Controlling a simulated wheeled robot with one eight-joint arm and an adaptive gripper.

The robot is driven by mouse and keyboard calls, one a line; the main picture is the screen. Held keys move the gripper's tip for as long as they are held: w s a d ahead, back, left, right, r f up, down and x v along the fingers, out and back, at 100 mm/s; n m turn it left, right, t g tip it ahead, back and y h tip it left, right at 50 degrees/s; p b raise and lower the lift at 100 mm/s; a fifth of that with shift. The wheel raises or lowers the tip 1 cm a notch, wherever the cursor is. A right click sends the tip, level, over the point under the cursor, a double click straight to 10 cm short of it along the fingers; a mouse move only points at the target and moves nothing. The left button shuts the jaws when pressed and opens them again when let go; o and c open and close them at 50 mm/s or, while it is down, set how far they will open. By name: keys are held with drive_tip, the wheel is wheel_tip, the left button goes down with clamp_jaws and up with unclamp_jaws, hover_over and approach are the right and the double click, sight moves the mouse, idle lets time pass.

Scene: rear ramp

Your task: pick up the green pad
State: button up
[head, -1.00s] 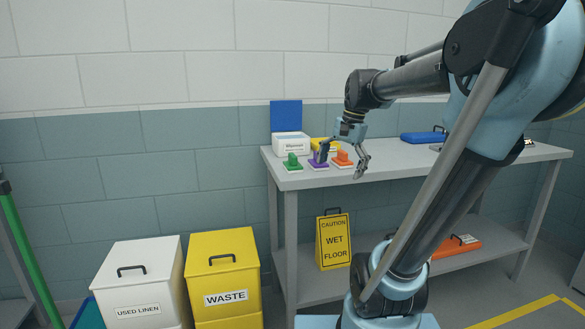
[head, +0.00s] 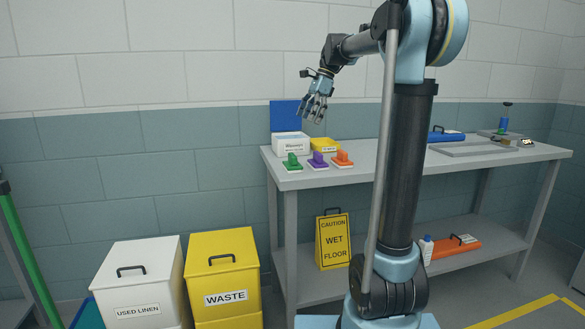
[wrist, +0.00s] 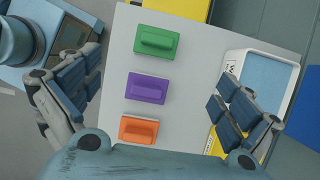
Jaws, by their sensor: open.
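The green pad (head: 291,162) lies at the left end of the grey table, with a raised grip on top. It also shows in the wrist view (wrist: 156,42), at the top of a row of pads. The purple pad (head: 318,160) is beside it, and the orange pad (head: 342,158) is at the other end of the row. My gripper (head: 314,117) is open and empty, raised above the table near the white box. In the wrist view its fingers (wrist: 160,95) are spread wide on both sides of the row, with the purple pad between them.
Behind the pads stand a white box (head: 291,144) with a blue lid and a yellow tray (head: 326,145). A yellow waste bin (head: 222,270) and white linen bin (head: 138,280) stand on the floor at left.

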sight(294, 154)
drive_tip(key=x, duration=1)
drive_tip(key=shift+s+a+f, duration=0.1)
drive_tip(key=shift+f, duration=0.15)
drive_tip(key=shift+d+x, duration=0.2)
drive_tip(key=shift+x, duration=2.6)
drive_tip(key=shift+s, duration=0.1)
drive_tip(key=c, duration=1.2)
